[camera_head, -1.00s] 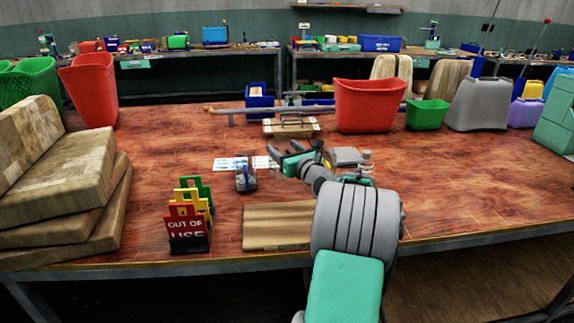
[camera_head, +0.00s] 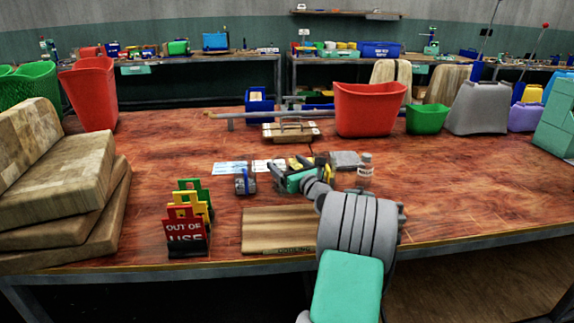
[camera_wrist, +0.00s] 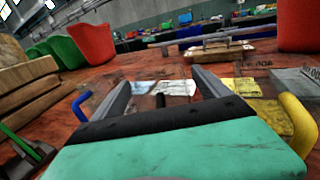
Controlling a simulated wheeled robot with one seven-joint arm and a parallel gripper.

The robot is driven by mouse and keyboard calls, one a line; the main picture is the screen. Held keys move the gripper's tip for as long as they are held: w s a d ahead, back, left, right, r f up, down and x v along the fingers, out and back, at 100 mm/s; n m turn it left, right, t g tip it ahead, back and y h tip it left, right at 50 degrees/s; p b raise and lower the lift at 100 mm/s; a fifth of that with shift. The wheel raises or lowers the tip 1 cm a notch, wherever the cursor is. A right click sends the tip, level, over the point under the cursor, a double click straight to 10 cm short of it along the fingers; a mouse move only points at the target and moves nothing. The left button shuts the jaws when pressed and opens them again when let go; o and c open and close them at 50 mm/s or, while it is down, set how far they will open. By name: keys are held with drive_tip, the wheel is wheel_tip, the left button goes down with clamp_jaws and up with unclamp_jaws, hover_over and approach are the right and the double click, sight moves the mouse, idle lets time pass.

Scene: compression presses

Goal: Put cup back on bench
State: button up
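A small cup-like glass vessel with a blue handle (camera_head: 245,181) stands on the red-brown bench (camera_head: 150,150), left of my gripper (camera_head: 286,172). In the wrist view a blue handle (camera_wrist: 79,105) shows left of my fingers. A yellow handle (camera_wrist: 302,125) shows close on the right; the body it belongs to is mostly cut off or see-through. My gripper (camera_wrist: 160,78) is low over the bench, its two grey fingers apart. I see nothing clearly held between them. I cannot tell which vessel is the task's cup.
A wooden board (camera_head: 275,230) lies at the front edge. Out-of-use signs (camera_head: 188,222) stand left of it, with stacked wooden blocks (camera_head: 55,175) further left. A clear bottle (camera_head: 365,167) stands right of my gripper. A red bin (camera_head: 368,108) is behind. The bench centre-left is clear.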

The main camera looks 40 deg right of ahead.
drive_tip(key=shift+r, duration=0.15)
drive_tip(key=v, duration=1.2)
drive_tip(key=shift+p, duration=0.4)
